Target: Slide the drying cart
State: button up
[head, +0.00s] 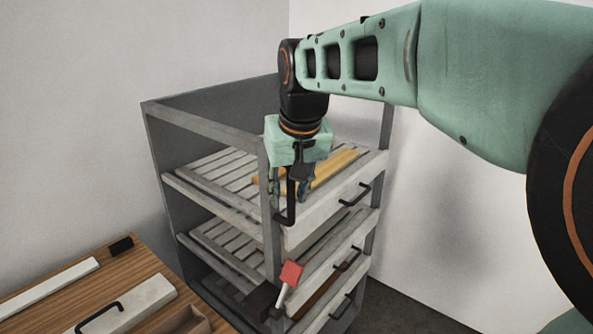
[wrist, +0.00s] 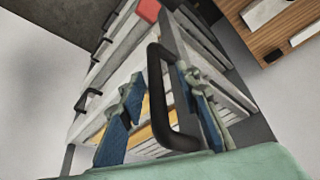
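The drying cart (head: 268,160) is a tall grey frame with several slatted trays in the head view. A black vertical bar handle (head: 291,213) is fixed to its near corner post. The handle also shows large in the wrist view (wrist: 157,100). My gripper (head: 303,190) points down at this handle, at the height of the top tray. In the wrist view, the two blue-padded fingers (wrist: 158,78) are spread apart, one on each side of the handle, with visible gaps. My gripper hides part of the handle in the head view.
The top tray (head: 335,205) holds yellowish strips, and the tray fronts carry black handles. A red-topped piece (head: 291,273) juts out below the corner handle. A wooden table (head: 75,280) with pale boards stands at lower left. White walls stand behind.

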notch_tip(320, 180, up, 10)
jog(key=shift+f, duration=0.2)
dwell(0.4)
